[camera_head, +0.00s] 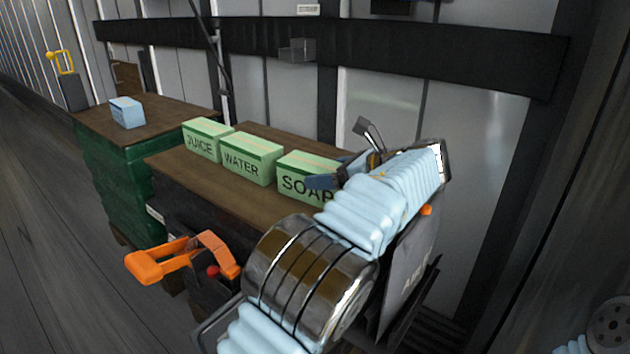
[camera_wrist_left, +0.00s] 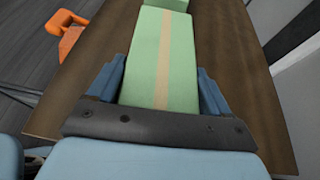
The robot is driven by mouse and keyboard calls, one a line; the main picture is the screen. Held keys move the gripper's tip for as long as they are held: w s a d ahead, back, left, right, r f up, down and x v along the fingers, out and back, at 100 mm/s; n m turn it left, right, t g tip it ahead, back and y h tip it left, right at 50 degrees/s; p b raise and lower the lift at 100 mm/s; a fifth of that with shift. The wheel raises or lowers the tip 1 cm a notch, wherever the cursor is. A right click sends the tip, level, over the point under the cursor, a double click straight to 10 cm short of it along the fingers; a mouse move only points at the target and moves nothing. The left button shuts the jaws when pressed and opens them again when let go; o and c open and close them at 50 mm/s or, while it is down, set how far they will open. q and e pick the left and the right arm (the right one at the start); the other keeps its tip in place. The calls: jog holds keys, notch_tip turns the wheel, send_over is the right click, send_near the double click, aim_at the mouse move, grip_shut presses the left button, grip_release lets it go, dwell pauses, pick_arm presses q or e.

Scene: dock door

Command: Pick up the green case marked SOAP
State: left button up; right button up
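The green case marked SOAP (camera_head: 303,176) stands upright on a brown tabletop (camera_head: 262,214), at the right end of a row of green cases. Its right part is hidden behind my left gripper (camera_head: 328,174). In the left wrist view the case (camera_wrist_left: 163,60) has a tan stripe along its top and lies between the two blue fingers of my left gripper (camera_wrist_left: 160,75). The fingers are spread, one on each side, with a narrow gap showing at the left; contact at the right is hard to judge. My right gripper is not in view.
Cases marked WATER (camera_head: 248,160) and JUICE (camera_head: 203,140) stand left of SOAP. A pale blue box (camera_head: 127,112) sits on the farther stack (camera_head: 112,165). An orange handle (camera_head: 180,258) rises in front of the table. A dark rail (camera_head: 300,48) crosses the wall behind.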

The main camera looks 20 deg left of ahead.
pick_arm(q)
jog(key=c, duration=0.9)
jog(key=shift+c, duration=0.2)
jog(key=shift+r, duration=0.1)
